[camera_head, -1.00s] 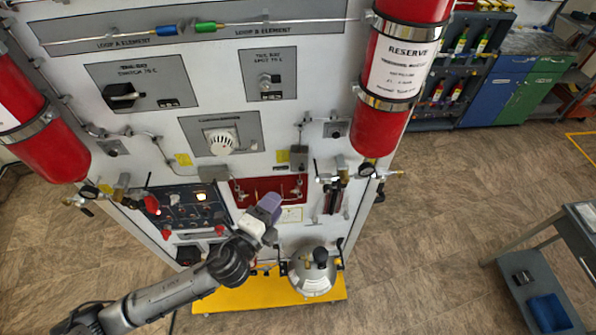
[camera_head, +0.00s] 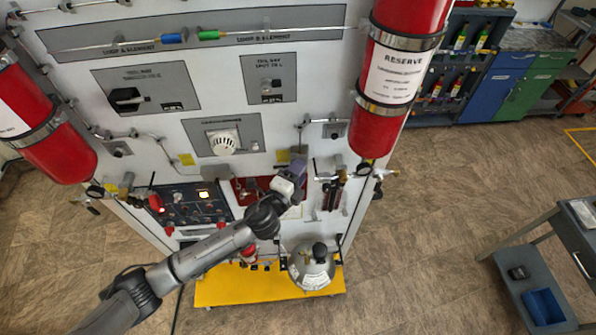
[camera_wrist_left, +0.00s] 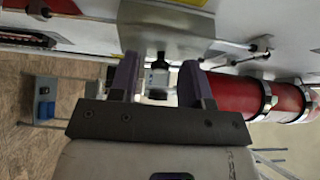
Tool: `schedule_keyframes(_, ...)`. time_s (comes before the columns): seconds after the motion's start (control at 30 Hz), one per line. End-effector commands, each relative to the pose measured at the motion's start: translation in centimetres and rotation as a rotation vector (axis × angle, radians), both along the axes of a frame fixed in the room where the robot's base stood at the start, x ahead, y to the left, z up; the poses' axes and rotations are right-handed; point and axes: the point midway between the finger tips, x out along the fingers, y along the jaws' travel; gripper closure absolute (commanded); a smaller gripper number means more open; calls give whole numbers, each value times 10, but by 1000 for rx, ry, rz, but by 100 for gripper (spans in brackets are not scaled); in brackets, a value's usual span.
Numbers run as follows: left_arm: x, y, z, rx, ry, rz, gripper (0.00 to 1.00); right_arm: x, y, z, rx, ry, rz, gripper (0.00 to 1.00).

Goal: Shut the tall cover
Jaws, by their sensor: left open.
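A small upright grey box-like cover (camera_head: 299,151), which I take as the tall cover, is on the white panel just above the red recessed area (camera_head: 241,190). Whether it stands open or shut is hard to tell. My left gripper (camera_head: 294,174) is in front of the red area, just below this cover and partly hiding it. In the left wrist view the purple fingers (camera_wrist_left: 158,82) are apart with a gap between them. A silver-grey plate (camera_wrist_left: 165,28), possibly the same cover, is beyond them. Contact cannot be told. My right gripper is not in view.
The red reserve cylinder (camera_head: 378,130) hangs right of the cover, with valves below it. A silver round vessel (camera_head: 311,270) stands on the yellow base (camera_head: 225,287).

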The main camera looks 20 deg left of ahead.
Motion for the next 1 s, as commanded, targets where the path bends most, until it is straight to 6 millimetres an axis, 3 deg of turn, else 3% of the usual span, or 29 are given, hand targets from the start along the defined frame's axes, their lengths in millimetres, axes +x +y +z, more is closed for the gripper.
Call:
schedule_keyframes(0.17, 0, 0, 0, 0, 0, 0, 56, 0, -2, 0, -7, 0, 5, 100)
schedule_keyframes(0.63, 0, 0, 0, 0, 1, 0, 100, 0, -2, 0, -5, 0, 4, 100)
schedule_keyframes(0.83, 1, -3, -1, -4, 0, 33, 100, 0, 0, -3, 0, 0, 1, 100)
schedule_keyframes(1.0, 7, -8, -2, -6, -1, 158, 100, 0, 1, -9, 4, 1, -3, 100)
